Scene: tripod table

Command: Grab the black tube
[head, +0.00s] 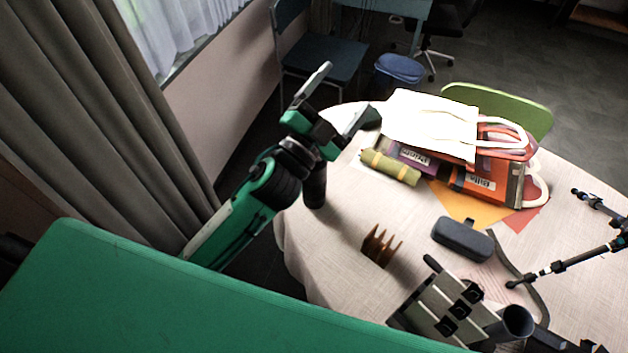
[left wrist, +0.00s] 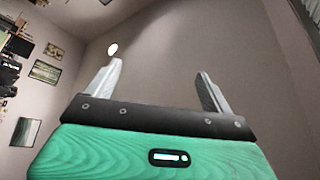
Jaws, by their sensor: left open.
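A black tube (head: 315,187) stands upright near the left edge of the round table, partly hidden by my left gripper and wrist. My left gripper (head: 346,94) is raised in front of it in the head view, its fingers spread, pointing up and away, with nothing between them. In the left wrist view my left gripper (left wrist: 158,85) also shows open and empty, facing a bare wall. I cannot tell the exact gap between gripper and tube. My right gripper is not in view.
The table (head: 330,240) holds a brown pronged object (head: 380,248), a dark case (head: 462,239), an olive roll (head: 390,167), bags (head: 432,125), a dark open cylinder (head: 515,322) and tripod legs (head: 565,266). A curtain (head: 95,110) hangs at left. The table's left front is mostly clear.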

